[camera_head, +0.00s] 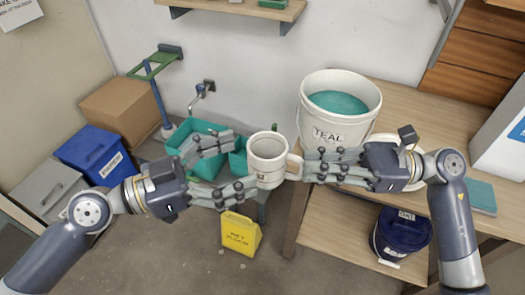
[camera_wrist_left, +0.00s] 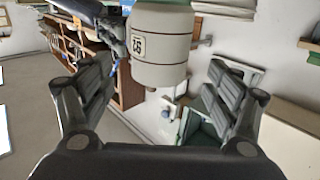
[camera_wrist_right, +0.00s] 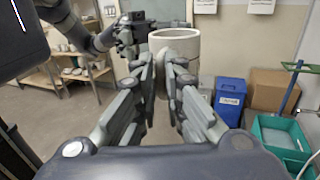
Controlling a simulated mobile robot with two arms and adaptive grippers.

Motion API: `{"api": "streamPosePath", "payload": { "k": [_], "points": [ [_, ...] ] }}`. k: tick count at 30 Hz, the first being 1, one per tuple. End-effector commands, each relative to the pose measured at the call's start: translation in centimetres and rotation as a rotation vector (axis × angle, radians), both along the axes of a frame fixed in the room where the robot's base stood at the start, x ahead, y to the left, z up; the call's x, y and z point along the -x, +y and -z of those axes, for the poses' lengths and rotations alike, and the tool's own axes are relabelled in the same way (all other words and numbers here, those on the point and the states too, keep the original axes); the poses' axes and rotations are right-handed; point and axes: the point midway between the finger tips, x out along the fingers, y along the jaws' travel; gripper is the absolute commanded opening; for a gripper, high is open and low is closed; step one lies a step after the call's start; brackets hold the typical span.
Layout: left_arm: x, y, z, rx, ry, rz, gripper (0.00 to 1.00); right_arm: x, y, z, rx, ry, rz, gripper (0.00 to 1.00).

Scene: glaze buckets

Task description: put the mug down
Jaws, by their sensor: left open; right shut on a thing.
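A cream mug (camera_head: 268,158) with a small dark-framed label is held in the air between my two arms. My right gripper (camera_head: 300,165) is shut on the mug at its right side, where the handle is. The mug also shows in the right wrist view (camera_wrist_right: 175,48), just past the closed fingers. My left gripper (camera_head: 240,165) is open, its fingers spread at the mug's left side. In the left wrist view the mug (camera_wrist_left: 162,45) is ahead, between the spread fingers, with visible gaps on both sides.
A white bucket (camera_head: 320,133) labelled TEAL stands on the wooden table (camera_head: 405,105) at the right. A dark blue bucket (camera_head: 402,235) is on the shelf below. A yellow floor sign (camera_head: 240,234), teal basin (camera_head: 205,167), blue bin (camera_head: 92,152) and cardboard box (camera_head: 122,107) stand left and below.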

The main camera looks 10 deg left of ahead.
Motion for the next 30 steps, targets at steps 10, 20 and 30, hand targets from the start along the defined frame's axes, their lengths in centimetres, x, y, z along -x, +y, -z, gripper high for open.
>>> {"api": "streamPosePath", "payload": {
  "k": [10,20,30],
  "points": [
    [-1.9,-3.3,-0.2,0.005,-0.004,0.001,0.82,0.0,0.0,-0.1,-0.002,-0.001,0.000,0.00],
    [-2.8,-4.8,0.0,0.000,-0.001,0.000,0.82,0.0,0.0,-0.1,-0.002,-0.001,0.000,0.00],
    [-2.7,-4.8,0.0,0.000,0.000,0.000,0.59,0.0,0.0,-0.1,-0.002,-0.001,0.000,0.00]
  ]
}}
